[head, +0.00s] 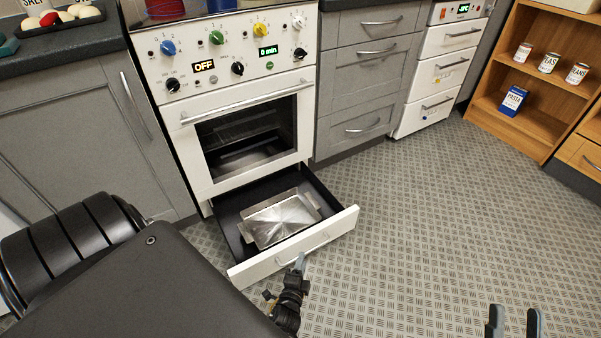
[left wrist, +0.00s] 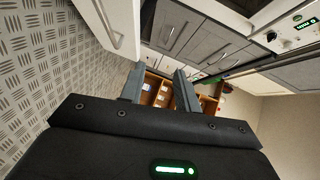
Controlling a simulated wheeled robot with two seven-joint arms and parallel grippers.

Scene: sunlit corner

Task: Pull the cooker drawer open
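The white cooker (head: 245,90) stands against the back counter in the head view. Its bottom drawer (head: 345,222) is pulled out over the floor, with a shallow metal tray (head: 280,220) inside. The drawer's bar handle (head: 318,242) is on its white front and also shows at the upper left of the left wrist view (left wrist: 104,22). My left gripper (head: 300,262) is just in front of the drawer front, near the handle. In the left wrist view its fingers (left wrist: 159,90) are apart, with no handle between them. My right gripper (head: 515,322) is open and empty over the floor.
The oven door (head: 250,85) above the drawer is shut. Grey cabinets (head: 365,70) and a white drawer unit (head: 440,80) stand to the right. A wooden shelf (head: 540,90) holds cans and a blue box. The patterned floor (head: 430,220) is clear in the middle.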

